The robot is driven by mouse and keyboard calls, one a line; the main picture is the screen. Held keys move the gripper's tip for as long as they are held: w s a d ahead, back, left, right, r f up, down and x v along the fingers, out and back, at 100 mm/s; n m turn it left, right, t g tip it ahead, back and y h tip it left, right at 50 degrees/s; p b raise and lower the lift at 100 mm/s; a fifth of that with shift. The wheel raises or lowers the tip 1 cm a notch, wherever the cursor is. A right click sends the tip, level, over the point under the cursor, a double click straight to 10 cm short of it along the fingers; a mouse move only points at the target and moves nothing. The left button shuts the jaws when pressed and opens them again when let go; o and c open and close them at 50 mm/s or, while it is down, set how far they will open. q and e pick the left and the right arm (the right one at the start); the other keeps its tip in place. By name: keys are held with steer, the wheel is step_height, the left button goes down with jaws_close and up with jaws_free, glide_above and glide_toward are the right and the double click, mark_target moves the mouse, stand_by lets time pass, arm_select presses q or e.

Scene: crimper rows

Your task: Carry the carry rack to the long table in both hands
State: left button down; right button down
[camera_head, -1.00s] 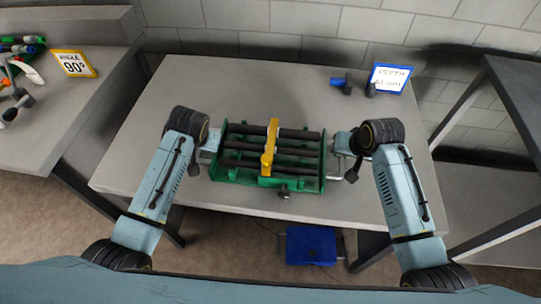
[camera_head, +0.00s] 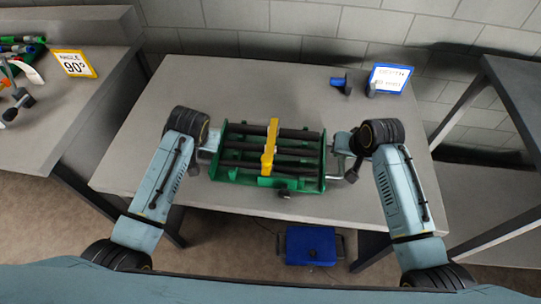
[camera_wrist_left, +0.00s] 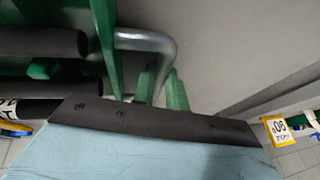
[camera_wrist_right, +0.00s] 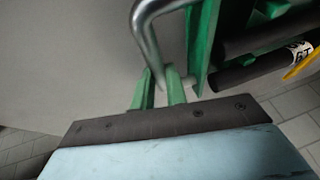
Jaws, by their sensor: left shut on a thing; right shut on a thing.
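The carry rack (camera_head: 225,174) is a green frame with several dark bars and a yellow piece (camera_head: 269,146) across its middle. It has a bent metal handle at each end. In the head view it appears over the middle table (camera_head: 150,150); I cannot tell whether it touches the top. My left gripper (camera_wrist_left: 160,88) is shut on the handle (camera_wrist_left: 150,40) at the rack's left end. My right gripper (camera_wrist_right: 161,88) is shut on the handle (camera_wrist_right: 148,35) at its right end. The rack looks about level.
A blue-framed depth sign (camera_head: 390,78) and a small blue-and-black piece (camera_head: 341,84) stand at the table's back right. A side table at left holds a yellow 90° sign (camera_head: 75,64) and tools. A blue box (camera_head: 311,245) is low in front.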

arm_select(q)
steer(key=shift+w+r, duration=0.15)
steer(key=shift+r, duration=0.05)
arm_select(e)
steer(key=shift+w+r, duration=0.15)
arm_select(q)
steer(key=shift+r, duration=0.1)
arm_select(e)
steer(key=shift+r, duration=0.1)
